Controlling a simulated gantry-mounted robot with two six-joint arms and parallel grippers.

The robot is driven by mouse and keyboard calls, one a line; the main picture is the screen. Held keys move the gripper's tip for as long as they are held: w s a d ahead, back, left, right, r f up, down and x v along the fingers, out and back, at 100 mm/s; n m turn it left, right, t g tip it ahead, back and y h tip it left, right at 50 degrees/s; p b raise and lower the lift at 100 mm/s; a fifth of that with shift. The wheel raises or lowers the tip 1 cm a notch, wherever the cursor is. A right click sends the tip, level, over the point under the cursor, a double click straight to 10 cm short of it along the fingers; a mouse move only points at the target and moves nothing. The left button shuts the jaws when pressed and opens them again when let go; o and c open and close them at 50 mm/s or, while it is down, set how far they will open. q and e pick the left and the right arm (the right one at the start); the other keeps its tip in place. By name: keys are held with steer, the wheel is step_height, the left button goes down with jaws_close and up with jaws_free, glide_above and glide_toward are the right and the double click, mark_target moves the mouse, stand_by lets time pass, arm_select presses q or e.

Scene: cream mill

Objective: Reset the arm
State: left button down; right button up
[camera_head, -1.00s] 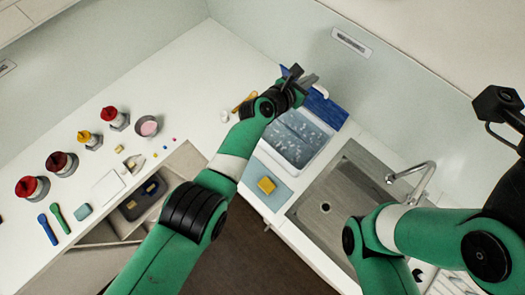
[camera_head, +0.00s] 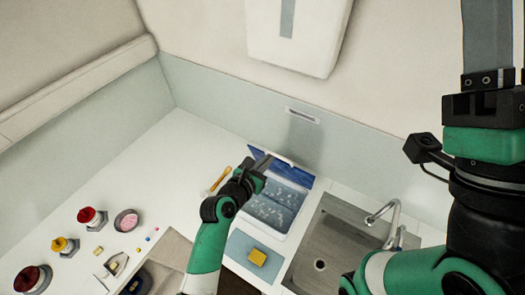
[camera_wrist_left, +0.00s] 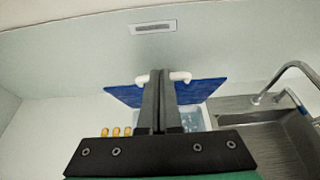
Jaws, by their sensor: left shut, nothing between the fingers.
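My left gripper (camera_head: 262,163) is shut and empty. It is above the back of a white ice box (camera_head: 291,232) whose blue lid (camera_head: 290,174) stands open. In the left wrist view the shut fingers (camera_wrist_left: 160,78) cover the middle of the lid's white handle (camera_wrist_left: 181,77). The blue lid (camera_wrist_left: 203,91) shows on both sides of them; contact cannot be told.
The sink (camera_head: 323,250) and its faucet (camera_head: 382,212) are to the right. Red-topped jars (camera_head: 91,216), a pink bowl (camera_head: 126,220) and a yellow-topped jar (camera_head: 63,245) stand at left. A white wall unit (camera_head: 298,35) hangs above.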

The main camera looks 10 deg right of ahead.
arm_select(q)
steer(key=r, duration=0.3)
steer(key=s+a+r, duration=0.1)
steer(key=shift+r, duration=0.35)
steer(key=a+r+m+t+y, duration=0.1)
steer(key=a+r+m+t, duration=0.3)
steer(key=r, duration=0.6)
steer(key=s+a+r+t, duration=0.1)
steer(key=a+r+t, duration=0.1)
steer(key=a+r, duration=0.65)
steer(key=a+r+m+t+y, duration=0.1)
steer(key=a+r+m+t, duration=0.2)
steer(key=r, duration=0.8)
steer(key=s+a+r+m+t+y, duration=0.2)
steer(key=s+a+r+m+t, duration=0.1)
steer(key=s+r+m, duration=0.5)
steer(key=s+a+r+m+t+y, duration=0.3)
steer(key=s+a+r+m, duration=0.3)
steer(key=s+m, duration=0.5)
step_height(320, 180, up, 3)
steer(key=m+t, duration=0.1)
steer(key=m, duration=0.1)
steer(key=shift+a+f+m+t, duration=0.2)
steer(key=shift+m+t, duration=0.1)
steer(key=shift+m, duration=0.1)
